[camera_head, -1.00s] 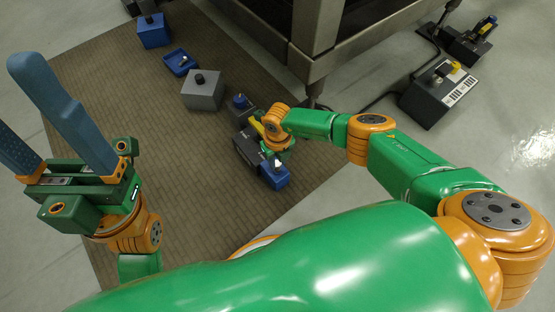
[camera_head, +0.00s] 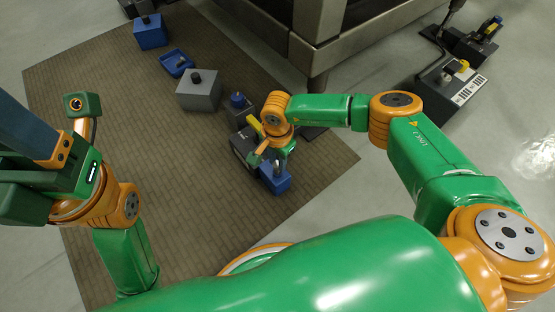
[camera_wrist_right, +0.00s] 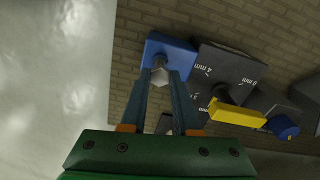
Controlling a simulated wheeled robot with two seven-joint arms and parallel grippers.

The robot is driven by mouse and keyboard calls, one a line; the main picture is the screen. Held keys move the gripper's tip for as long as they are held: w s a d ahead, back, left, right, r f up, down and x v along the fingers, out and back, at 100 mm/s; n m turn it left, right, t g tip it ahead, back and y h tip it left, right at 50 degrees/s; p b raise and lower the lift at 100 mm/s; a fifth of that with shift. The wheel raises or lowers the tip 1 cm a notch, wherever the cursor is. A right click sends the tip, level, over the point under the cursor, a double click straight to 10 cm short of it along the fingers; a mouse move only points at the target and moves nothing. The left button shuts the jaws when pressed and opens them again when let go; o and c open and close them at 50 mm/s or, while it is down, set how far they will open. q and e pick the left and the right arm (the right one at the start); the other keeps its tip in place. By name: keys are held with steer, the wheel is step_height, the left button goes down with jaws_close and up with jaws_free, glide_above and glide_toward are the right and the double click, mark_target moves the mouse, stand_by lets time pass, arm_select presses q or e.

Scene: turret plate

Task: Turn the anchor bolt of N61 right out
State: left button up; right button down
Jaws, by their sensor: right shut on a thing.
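My right gripper (camera_head: 275,164) is shut on a small grey piece (camera_wrist_right: 159,74) with a pale, six-sided-looking end, at the blue block (camera_head: 275,181). In the right wrist view the fingers (camera_wrist_right: 162,84) close in over this blue block (camera_wrist_right: 166,45); whether the piece is still seated in it I cannot tell. A dark block marked in mm (camera_wrist_right: 226,72) stands beside it, with a yellow-handled tool (camera_wrist_right: 237,115). My left gripper (camera_head: 25,140) is open and empty at the left edge, its tips cut off. I can read no N61 label and cannot pick out its anchor bolt.
A grey block with a black knob (camera_head: 199,95), a blue tray (camera_head: 176,63) and another blue block (camera_head: 150,32) stand on the brown mat (camera_head: 110,110). A metal frame leg (camera_head: 318,45) rises behind. A dark box with a white label (camera_head: 455,88) stands right. The mat's left half is clear.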

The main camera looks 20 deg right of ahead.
steer(key=shift+r+p, duration=2.9)
steer(key=shift+r, duration=0.65)
steer(key=shift+f, duration=0.1)
